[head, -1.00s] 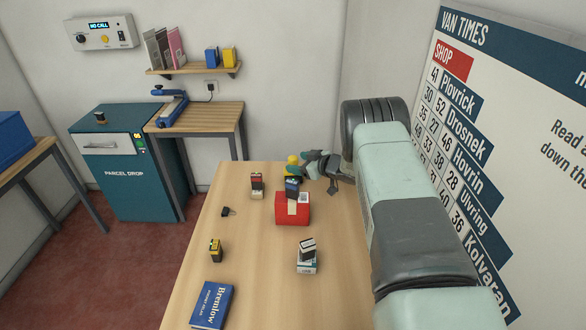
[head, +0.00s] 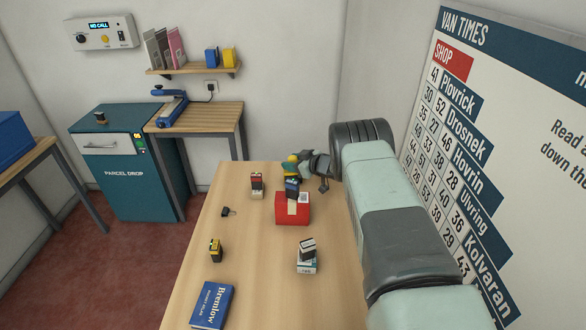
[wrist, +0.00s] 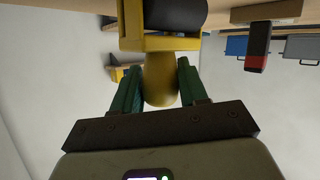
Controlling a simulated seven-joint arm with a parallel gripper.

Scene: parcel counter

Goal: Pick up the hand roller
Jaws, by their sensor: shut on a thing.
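The hand roller (wrist: 160,40) shows large in the wrist view, with a yellow frame, a black roller and a rounded yellow handle. My gripper (wrist: 160,82) has its green fingers on both sides of the handle and is shut on it. In the head view the yellow handle top of the roller (head: 292,158) stands at the far end of the table, behind the red box. My gripper (head: 301,166) reaches it there from the right. The red box and the items on it partly hide the roller's lower part. I cannot tell whether it touches the table.
The red box (head: 293,210) with a dark blue item (head: 292,187) on it stands close in front. A small red, black and pale stack (head: 257,186) is to the left. A black clip (head: 228,212) and a blue book (head: 212,305) lie nearer.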

